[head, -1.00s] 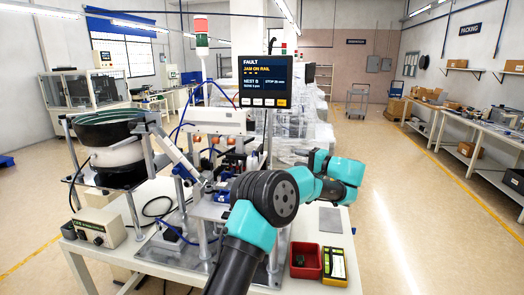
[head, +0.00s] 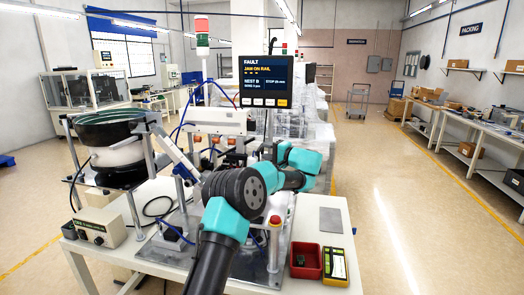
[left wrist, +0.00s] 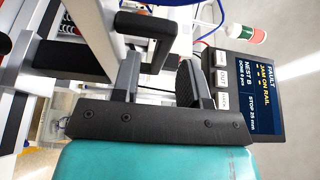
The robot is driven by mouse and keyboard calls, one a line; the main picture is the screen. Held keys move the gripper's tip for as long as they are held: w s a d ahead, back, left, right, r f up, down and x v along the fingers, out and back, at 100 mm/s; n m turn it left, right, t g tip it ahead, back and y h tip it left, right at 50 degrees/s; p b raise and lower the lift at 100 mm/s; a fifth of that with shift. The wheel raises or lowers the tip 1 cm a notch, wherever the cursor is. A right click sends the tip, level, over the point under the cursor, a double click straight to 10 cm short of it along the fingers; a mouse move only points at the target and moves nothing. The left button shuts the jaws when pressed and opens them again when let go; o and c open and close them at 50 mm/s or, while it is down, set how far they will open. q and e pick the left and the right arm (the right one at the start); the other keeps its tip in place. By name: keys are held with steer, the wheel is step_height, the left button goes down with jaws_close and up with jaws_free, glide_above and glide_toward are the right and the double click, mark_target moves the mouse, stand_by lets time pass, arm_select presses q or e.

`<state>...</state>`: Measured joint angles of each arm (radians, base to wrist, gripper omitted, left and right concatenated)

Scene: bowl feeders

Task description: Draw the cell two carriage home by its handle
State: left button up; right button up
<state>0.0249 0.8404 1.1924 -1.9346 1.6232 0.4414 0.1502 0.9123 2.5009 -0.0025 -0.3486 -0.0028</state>
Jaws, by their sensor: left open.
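A black U-shaped handle (left wrist: 146,24) shows at the top middle of the left wrist view; I take it to be the carriage handle. My left gripper (left wrist: 157,72) is open there, one finger to each side, and one leg of the handle reaches down between the fingers. I cannot tell whether either finger touches it. The carriage itself is not clearly distinguishable. In the head view my teal and black arm reaches over the machine and covers the handle and the fingers. My right gripper is in neither view.
The fault screen (head: 265,81) stands above the machine and is close by in the left wrist view (left wrist: 248,95). A bowl feeder (head: 108,130) stands at the left. A red bin (head: 307,261) and a yellow-black device (head: 333,266) lie at the table's front right.

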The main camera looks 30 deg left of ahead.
arm_select(q)
steer(key=shift+w+a, duration=0.15)
steer(key=shift+a, duration=1.15)
steer(key=shift+c, duration=0.2)
jaws_close()
